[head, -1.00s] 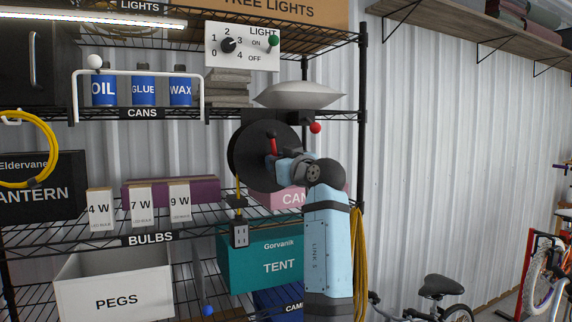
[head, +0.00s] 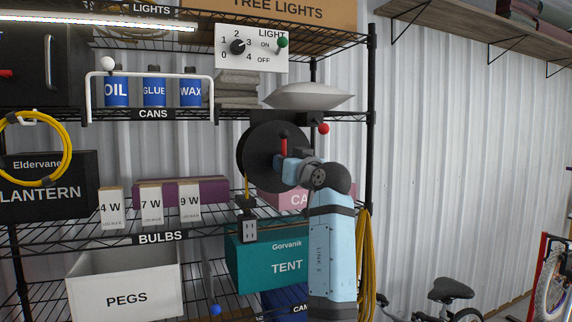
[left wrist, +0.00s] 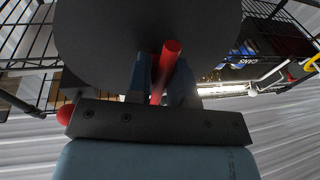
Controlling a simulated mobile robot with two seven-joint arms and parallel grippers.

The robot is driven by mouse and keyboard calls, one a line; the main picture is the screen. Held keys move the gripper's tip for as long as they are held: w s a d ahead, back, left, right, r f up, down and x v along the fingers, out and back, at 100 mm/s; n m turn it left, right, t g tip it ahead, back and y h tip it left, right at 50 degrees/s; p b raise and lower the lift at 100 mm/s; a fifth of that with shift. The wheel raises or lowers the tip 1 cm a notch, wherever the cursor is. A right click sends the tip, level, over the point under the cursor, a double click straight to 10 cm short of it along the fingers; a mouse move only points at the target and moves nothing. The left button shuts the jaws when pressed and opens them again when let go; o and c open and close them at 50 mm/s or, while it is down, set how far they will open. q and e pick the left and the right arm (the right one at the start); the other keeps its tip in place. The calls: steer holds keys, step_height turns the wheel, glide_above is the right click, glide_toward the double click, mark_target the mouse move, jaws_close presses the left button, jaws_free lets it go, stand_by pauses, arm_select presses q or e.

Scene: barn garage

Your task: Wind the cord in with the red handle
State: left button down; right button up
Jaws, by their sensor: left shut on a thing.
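A dark round reel (head: 258,150) hangs under the upper shelf, with a red handle (head: 284,143) on its face. My left gripper (head: 284,165) is at the reel's face, shut on the handle. In the left wrist view the red handle (left wrist: 167,65) stands between the two fingers of my left gripper (left wrist: 160,80), close against the reel's dark disc (left wrist: 110,45). A yellow cord (head: 246,187) hangs from the reel to a black outlet block (head: 249,230) at the bulbs shelf. My right gripper is not in view.
A teal tent box (head: 265,262) and a pegs bin (head: 125,293) stand below. A black rack post (head: 371,140) is to the right of my arm.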

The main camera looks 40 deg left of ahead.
arm_select(q)
steer(key=shift+s, duration=0.1)
steer(key=c, duration=1.2)
jaws_free()
steer(key=shift+a, duration=0.1)
steer(key=shift+o, duration=0.2)
steer(key=shift+s+a, duration=0.1)
steer(key=b+v, duration=0.4)
steer(key=v, duration=1)
